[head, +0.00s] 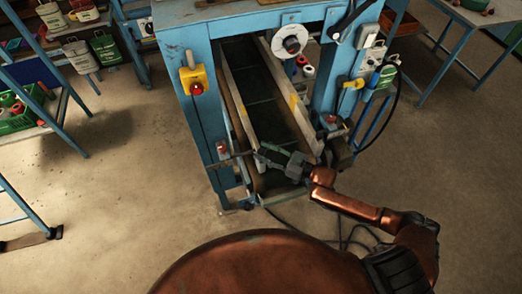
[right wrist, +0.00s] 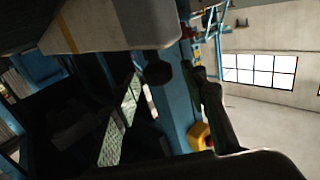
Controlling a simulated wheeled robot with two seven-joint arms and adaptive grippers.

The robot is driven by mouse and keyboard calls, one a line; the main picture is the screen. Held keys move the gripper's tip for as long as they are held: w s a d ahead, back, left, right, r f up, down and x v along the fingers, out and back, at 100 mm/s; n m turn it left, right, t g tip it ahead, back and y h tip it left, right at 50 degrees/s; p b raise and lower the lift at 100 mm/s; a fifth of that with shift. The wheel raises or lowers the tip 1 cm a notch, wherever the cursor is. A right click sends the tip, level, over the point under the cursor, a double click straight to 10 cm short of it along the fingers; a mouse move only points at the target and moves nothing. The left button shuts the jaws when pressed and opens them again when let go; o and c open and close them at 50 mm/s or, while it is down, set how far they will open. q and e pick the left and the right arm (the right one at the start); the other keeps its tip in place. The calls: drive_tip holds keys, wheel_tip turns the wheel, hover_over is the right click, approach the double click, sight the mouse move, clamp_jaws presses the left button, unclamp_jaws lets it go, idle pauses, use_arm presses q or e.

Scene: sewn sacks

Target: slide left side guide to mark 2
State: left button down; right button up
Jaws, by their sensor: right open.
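The left side guide (head: 238,95) is a long pale rail along the left of the dark green belt (head: 265,100) in the blue machine, in the head view. A matching right side guide (head: 291,97) with yellow marks runs along the belt's other side. No mark number is legible. My right gripper (head: 266,154) is open over the belt's near end, close to the left guide's near end; I cannot tell whether they touch. In the right wrist view, a pale rail end (right wrist: 120,25) with a yellow stripe is close to the gripper. My left gripper is out of view.
A red knob (head: 221,147) on a rod sits left of the belt's near end. A yellow box with a red button (head: 195,82) is on the left post. Shelves with sacks (head: 80,55) stand left.

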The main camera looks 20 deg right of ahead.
drive_tip(key=shift+w+a, duration=0.45)
drive_tip(key=shift+a, duration=0.05)
clamp_jaws()
idle(0.4)
